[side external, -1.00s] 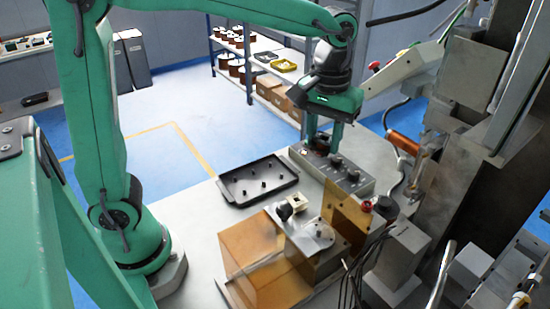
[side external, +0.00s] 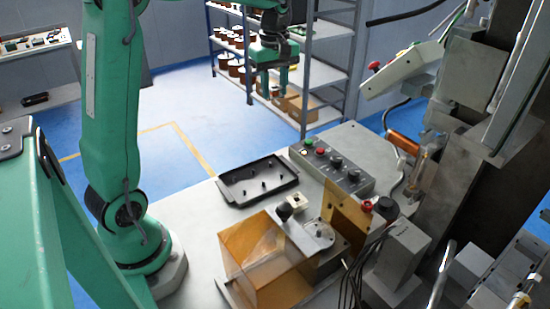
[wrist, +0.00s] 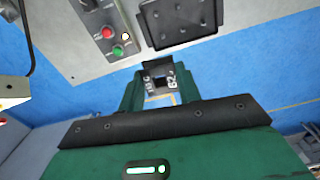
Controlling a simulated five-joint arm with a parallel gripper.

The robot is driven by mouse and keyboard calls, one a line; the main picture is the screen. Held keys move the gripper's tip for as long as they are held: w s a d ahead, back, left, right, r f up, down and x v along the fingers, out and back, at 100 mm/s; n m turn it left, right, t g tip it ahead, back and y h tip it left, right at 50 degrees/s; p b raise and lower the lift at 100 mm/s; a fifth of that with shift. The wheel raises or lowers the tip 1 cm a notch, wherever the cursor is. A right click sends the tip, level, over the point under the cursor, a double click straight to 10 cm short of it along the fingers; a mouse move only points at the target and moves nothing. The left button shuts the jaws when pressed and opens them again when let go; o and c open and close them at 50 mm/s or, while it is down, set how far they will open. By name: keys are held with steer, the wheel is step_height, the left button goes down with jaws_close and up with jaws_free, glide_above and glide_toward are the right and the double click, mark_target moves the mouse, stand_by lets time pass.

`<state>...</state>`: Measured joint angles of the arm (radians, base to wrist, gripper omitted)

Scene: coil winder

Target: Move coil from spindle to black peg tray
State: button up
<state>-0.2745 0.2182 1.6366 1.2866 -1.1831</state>
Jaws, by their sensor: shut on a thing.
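The black peg tray (side external: 232,197) lies on the table with several short pegs and no coil on it. Its pegs also show at the top of the wrist view (wrist: 180,42). The winder fixture (side external: 318,235) carries a pale square piece with a dark hole (side external: 299,205) beside a black knob (side external: 283,211); I cannot tell which part is the spindle. My gripper (side external: 266,92) is high beyond the table's far edge, well apart from tray and fixture.
A control box with buttons and knobs (side external: 335,172) stands right of the tray. An amber clear guard (side external: 255,255) and plate (side external: 345,212) surround the fixture. Metal machinery (side external: 460,180) fills the right. A shelf with spools (side external: 320,70) stands behind my gripper. Floor beyond the table is open.

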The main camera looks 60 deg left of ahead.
steer(key=a+f, duration=0.1)
steer(key=a, duration=0.1)
glide_above(270, 163)
steer(key=shift+n, duration=0.4)
step_height(270, 163, down, 15)
steer(key=shift+w+r, duration=0.1)
steer(key=shift+f, duration=0.45)
steer(key=shift+f, duration=0.2)
steer(key=shift+f, duration=2.25)
steer(key=shift+f, duration=1.1)
steer(key=o, duration=1)
steer(key=shift+r, duration=0.15)
